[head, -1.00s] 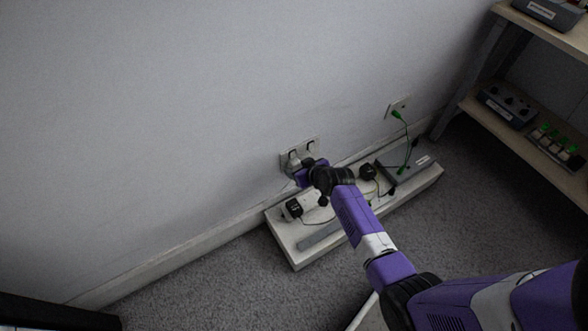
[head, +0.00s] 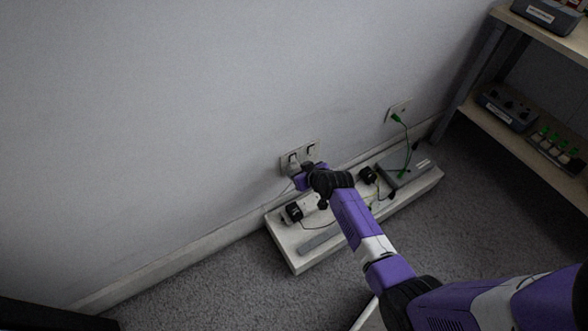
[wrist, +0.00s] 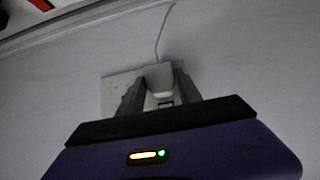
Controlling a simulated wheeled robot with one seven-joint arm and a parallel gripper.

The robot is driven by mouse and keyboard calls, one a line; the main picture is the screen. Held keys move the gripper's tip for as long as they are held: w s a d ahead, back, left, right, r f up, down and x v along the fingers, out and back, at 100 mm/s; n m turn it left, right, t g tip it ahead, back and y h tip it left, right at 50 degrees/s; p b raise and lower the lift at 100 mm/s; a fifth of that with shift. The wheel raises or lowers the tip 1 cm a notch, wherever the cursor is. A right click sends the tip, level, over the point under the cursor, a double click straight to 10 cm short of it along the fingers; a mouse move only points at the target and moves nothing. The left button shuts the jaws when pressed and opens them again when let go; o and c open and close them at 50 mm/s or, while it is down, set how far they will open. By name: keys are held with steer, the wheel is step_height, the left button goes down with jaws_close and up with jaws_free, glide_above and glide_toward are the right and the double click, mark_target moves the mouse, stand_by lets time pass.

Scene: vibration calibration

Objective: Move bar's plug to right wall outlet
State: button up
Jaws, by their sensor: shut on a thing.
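The double wall outlet (head: 312,150) is a pale plate with two dark switches, low on the wall. My gripper (head: 296,180) is at the lower left part of this plate. In the wrist view my gripper (wrist: 158,84) has its grey fingers on both sides of a white plug (wrist: 160,74), shut on it. A thin white cord runs up from the plug in that view. The outlet plate (wrist: 114,92) is right behind the plug; I cannot tell whether the pins are in a socket. The white power bar (head: 309,201) lies on the white board, partly hidden by my arm.
A black adapter (head: 292,212) is at the bar's left end. Another black adapter (head: 367,175) and a grey box (head: 402,168) with a green cable are on the board (head: 292,253). A wall jack (head: 398,110) is further right. Shelves (head: 535,142) stand at the right.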

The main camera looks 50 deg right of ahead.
steer(key=shift+s+a+p, duration=0.2)
steer(key=shift+s+p, duration=0.2)
steer(key=shift+s, duration=0.45)
stand_by(1.1)
steer(key=s, duration=0.1)
steer(key=s+a+p, duration=0.1)
steer(key=s, duration=0.1)
steer(key=shift+s, duration=0.1)
stand_by(0.4)
steer(key=d+b, duration=0.4)
steer(key=d, duration=0.3)
steer(key=shift+w+d, duration=0.3)
steer(key=shift+d, duration=0.05)
stand_by(0.5)
steer(key=shift+w+d+b, duration=0.25)
steer(key=shift+w+b, duration=0.15)
steer(key=shift+w, duration=0.55)
stand_by(2.8)
